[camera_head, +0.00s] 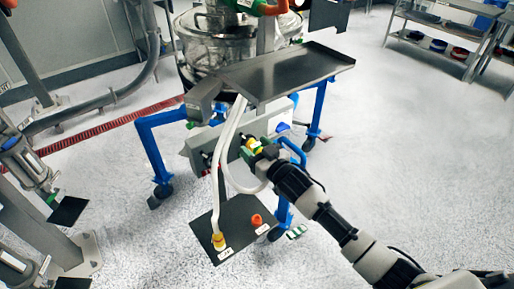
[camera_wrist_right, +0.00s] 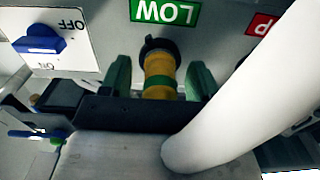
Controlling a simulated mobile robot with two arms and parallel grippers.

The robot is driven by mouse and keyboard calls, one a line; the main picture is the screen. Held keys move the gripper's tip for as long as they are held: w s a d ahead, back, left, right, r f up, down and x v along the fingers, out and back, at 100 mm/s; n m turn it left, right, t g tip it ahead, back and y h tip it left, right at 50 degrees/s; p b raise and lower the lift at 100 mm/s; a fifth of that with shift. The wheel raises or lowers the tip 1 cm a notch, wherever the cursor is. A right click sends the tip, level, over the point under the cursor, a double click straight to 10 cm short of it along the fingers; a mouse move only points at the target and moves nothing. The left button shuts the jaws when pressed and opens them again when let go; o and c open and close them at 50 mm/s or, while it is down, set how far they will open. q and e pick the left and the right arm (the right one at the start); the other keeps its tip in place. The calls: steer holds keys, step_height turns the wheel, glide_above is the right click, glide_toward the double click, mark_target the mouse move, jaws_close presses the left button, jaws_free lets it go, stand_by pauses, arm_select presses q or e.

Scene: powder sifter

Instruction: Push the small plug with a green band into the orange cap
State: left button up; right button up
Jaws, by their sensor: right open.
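The small yellow plug (camera_wrist_right: 160,70) with a green band sits at a black round port under the green LOW label, in the right wrist view. My right gripper (camera_wrist_right: 160,82) is open, with one green finger on each side of the plug. A gap shows beside the plug. In the head view my right gripper (camera_head: 257,148) is at the front of the machine. The orange cap (camera_head: 256,219) stands on a dark plate (camera_head: 232,214) low in front of the machine, well below the gripper. My left gripper is not in view.
A white hose (camera_wrist_right: 240,95) crosses close to the right of my gripper. It hangs to a yellow fitting (camera_head: 218,241) on the plate. A blue switch (camera_wrist_right: 40,40) is at left. A metal tray (camera_head: 290,70) overhangs, and blue legs (camera_head: 150,145) stand nearby.

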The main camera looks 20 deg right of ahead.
jaws_close()
steer(key=shift+s+p, duration=0.15)
steer(key=shift+p, duration=0.15)
steer(key=shift+p+v, duration=0.35)
steer(key=shift+v, duration=0.4)
steer(key=shift+p+v, duration=1.15)
steer(key=shift+v, duration=0.95)
